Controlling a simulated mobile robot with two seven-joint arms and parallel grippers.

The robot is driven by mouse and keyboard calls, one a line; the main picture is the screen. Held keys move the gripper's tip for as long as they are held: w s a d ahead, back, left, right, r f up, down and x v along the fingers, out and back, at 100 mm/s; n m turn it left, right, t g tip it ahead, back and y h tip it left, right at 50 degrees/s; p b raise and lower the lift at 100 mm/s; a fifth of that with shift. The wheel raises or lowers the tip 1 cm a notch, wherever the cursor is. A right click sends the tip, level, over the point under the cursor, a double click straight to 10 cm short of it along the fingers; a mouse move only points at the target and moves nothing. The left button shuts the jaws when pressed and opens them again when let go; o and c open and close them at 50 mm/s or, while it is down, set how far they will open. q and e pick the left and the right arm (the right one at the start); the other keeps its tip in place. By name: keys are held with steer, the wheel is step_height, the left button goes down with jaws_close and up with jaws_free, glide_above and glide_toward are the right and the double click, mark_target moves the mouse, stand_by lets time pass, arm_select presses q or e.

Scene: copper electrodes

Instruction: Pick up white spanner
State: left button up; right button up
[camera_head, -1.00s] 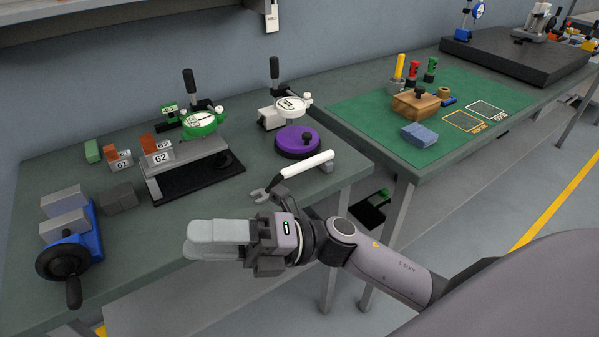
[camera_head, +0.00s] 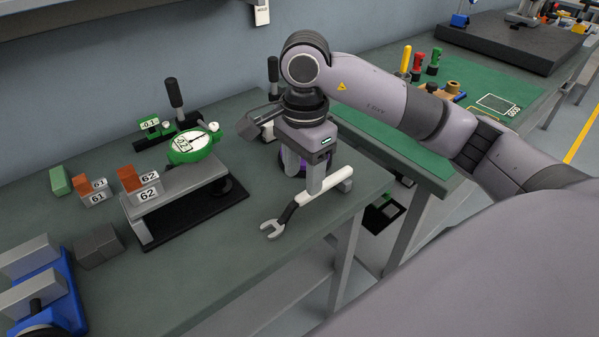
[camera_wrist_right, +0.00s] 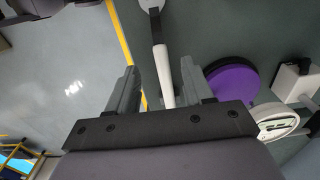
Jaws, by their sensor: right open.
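The white spanner (camera_head: 335,182) rests near the front right edge of the left workbench. It has a white handle, a black neck and a grey open jaw pointing to the front left. My right gripper (camera_head: 303,178) is above the handle with its fingers pointing down. In the right wrist view, the white handle (camera_wrist_right: 163,75) lies between the two open fingers of the gripper (camera_wrist_right: 157,82), with room on both sides. Whether the fingertips reach down past the handle is unclear. My left gripper is not in view.
A purple disc (camera_wrist_right: 232,82) and a white dial gauge (camera_wrist_right: 278,120) are close beside the gripper.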

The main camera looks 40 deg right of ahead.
mark_target(304, 194)
steer(key=shift+w+d+f, duration=0.1)
steer(key=shift+w+d, duration=0.05)
steer(key=shift+w, duration=0.15)
steer(key=shift+f, duration=0.25)
steer(key=shift+s+f, duration=0.25)
steer(key=shift+f, duration=0.45)
step_height(304, 194, down, 5)
steer(key=shift+p, duration=0.55)
steer(key=shift+c, duration=0.3)
jaws_close()
